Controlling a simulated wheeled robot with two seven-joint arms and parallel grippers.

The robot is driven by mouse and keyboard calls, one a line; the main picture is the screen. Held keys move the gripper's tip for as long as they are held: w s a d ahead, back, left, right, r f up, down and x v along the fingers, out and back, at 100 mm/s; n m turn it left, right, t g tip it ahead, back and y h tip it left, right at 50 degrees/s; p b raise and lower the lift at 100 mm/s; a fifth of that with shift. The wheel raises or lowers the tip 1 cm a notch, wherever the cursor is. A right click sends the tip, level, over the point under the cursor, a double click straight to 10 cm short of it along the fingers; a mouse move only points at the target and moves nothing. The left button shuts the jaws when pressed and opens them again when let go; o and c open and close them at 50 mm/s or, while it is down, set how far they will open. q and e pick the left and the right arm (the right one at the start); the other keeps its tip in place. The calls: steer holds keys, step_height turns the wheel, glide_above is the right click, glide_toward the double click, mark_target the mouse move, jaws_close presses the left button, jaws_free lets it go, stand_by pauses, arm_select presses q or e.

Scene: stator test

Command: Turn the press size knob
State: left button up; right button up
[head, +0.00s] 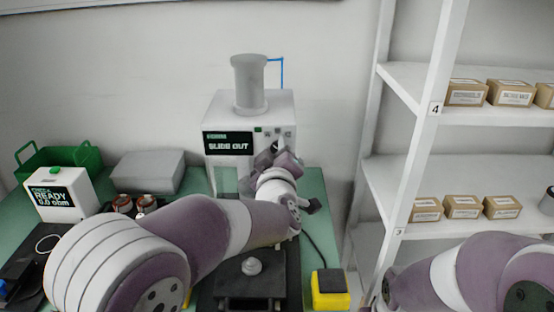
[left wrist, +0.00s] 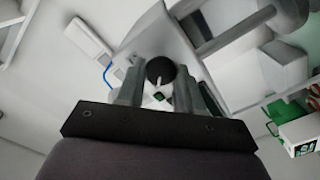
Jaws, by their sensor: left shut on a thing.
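The press (head: 212,110) is a pale box at the back of the bench with a grey cylinder on top and a dark display reading "SLIDE OUT". My left gripper (head: 277,155) is at the right part of its front panel and covers much of the knob there. In the left wrist view the round dark knob (left wrist: 160,68) with a white pointer mark sits between the two grey fingers of my left gripper (left wrist: 163,80). The gripper is shut on the knob. Of my right arm only a link shows at the lower right; its gripper is out of view.
An ohm meter (head: 62,195) reading "READY 0.0 ohm", a green basket (head: 75,157) and a grey box (head: 147,172) stand left. A yellow-and-black block (head: 330,290) lies at the front right. Shelves (head: 400,150) with small cartons stand right of the bench.

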arm_select(q)
steer(key=shift+n, duration=0.3)
steer(key=o, duration=1)
steer(key=s+b, duration=0.1)
steer(key=s, duration=1.1)
steer(key=shift+s+b, duration=0.3)
steer(key=shift+s, duration=0.1)
